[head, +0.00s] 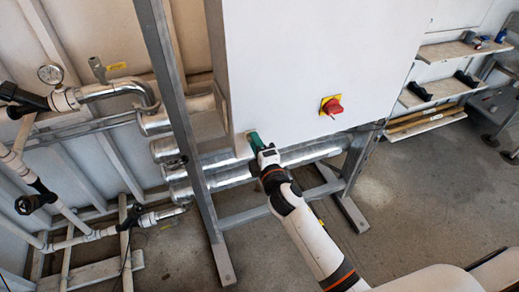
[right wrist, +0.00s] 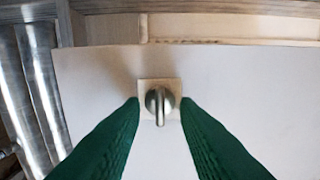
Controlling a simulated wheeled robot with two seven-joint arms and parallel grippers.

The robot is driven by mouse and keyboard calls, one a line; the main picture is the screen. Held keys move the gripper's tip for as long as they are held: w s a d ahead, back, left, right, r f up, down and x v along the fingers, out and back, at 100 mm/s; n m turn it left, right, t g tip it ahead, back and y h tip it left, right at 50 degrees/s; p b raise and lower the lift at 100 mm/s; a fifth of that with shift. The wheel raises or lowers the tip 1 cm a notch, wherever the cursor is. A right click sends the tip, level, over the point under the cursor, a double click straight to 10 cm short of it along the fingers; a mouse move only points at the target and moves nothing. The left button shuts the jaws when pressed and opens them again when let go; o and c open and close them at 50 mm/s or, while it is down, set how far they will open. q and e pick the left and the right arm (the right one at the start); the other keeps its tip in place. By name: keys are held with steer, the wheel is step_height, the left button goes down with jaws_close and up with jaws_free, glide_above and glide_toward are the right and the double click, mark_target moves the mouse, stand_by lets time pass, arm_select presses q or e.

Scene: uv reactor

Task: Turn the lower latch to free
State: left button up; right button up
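The lower latch (right wrist: 158,98) is a small round metal knob with a raised grip bar on a square beige plate. It sits on the white cabinet (head: 320,60), near the cabinet's edge in the right wrist view. The bar looks in line with the picture's vertical. My right gripper (head: 254,137) has green fingers and is at the lower left corner of the cabinet. In the right wrist view its fingers are apart, one on each side of the latch, with small gaps at the knob. In the head view the gripper largely hides the latch. My left gripper is not in view.
A red rotary switch (head: 331,106) on a yellow plate is on the cabinet front. A grey metal frame (head: 184,120) and silver pipes (head: 235,176) stand around and below the cabinet. Shelves (head: 432,92) are at the right. The floor (head: 400,190) in front is clear.

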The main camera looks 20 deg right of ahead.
steer(key=s+b, duration=0.2)
steer(key=s, duration=1)
steer(key=shift+d, duration=0.2)
steer(key=s+f+m+g, duration=0.2)
steer(key=s+f+g, duration=0.1)
steer(key=f, duration=0.9)
steer(key=s+d+f+m+g, duration=0.1)
steer(key=s+f+m+g, duration=0.2)
steer(key=f, duration=0.8)
steer(key=s+f+m+g, duration=0.2)
steer(key=s+f+g, duration=0.1)
steer(key=f, duration=0.9)
steer(key=s+d+f+m+g, duration=0.1)
steer(key=s+f+m+g, duration=0.1)
steer(key=s+f, duration=0.4)
steer(key=s+d+f+m+g, duration=0.2)
steer(key=s+f, duration=0.4)
steer(key=s, duration=0.7)
steer(key=s+d+f+m+g, duration=0.1)
steer(key=s+f+m+g, duration=0.3)
steer(key=s, duration=0.6)
step_height(320, 180, down, 2)
steer(key=shift+s+d+f+m+h, duration=0.25)
steer(key=shift+s+d+m+h, duration=0.05)
steer(key=shift+m, duration=0.1)
